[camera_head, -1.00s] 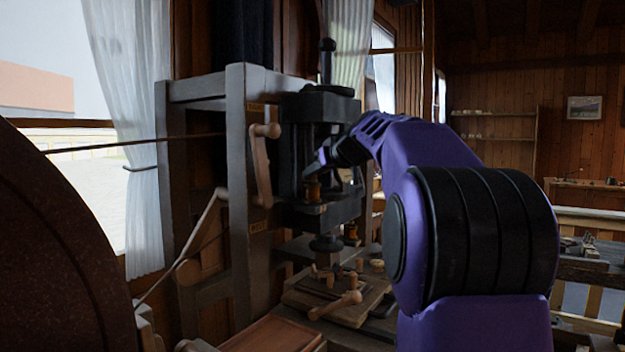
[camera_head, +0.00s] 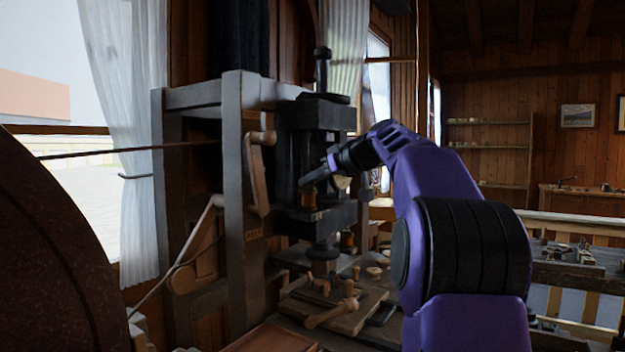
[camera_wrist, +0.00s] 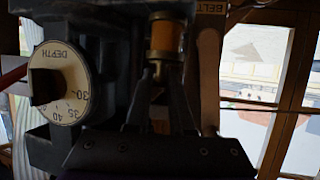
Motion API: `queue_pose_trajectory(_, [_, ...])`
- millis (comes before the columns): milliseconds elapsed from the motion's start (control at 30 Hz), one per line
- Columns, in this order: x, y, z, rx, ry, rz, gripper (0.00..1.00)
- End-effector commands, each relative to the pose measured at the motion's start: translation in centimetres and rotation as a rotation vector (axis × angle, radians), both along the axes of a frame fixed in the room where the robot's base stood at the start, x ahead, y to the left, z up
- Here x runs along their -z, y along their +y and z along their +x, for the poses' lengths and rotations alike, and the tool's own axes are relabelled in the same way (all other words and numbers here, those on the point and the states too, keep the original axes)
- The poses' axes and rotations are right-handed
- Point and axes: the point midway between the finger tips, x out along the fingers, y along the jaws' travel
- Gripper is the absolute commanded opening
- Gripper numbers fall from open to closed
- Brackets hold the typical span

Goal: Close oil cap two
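An amber oil cup with brass ends (camera_head: 309,197) stands on the dark iron machine head (camera_head: 318,125). It also shows in the wrist view (camera_wrist: 166,40), close in front of my gripper. A second, smaller amber cup (camera_head: 347,240) sits lower and to the right in the head view. My gripper (camera_wrist: 164,76) has its two dark fingers apart, one on each side of the brass end of the near cup. I cannot tell whether they touch it. In the head view my gripper (camera_head: 314,180) is small and dark beside the cup. The cap's position is unclear.
A round DEPTH dial (camera_wrist: 58,83) is close beside my gripper in the wrist view. The grey frame (camera_head: 238,170) with a wooden crank handle (camera_head: 258,175) stands left of the machine. Wooden pegs and a handle (camera_head: 332,312) lie below it. A window is at left.

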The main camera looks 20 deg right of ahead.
Motion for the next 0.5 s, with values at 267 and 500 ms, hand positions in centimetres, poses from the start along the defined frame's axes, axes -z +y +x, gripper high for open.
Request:
queue_pose_trajectory(267, [0.08,-0.02,0.02,0.0,0.001,0.001,0.51])
queue_pose_trajectory(500, [-0.08,-0.12,-0.23,0.002,0.0,0.0,0.51])
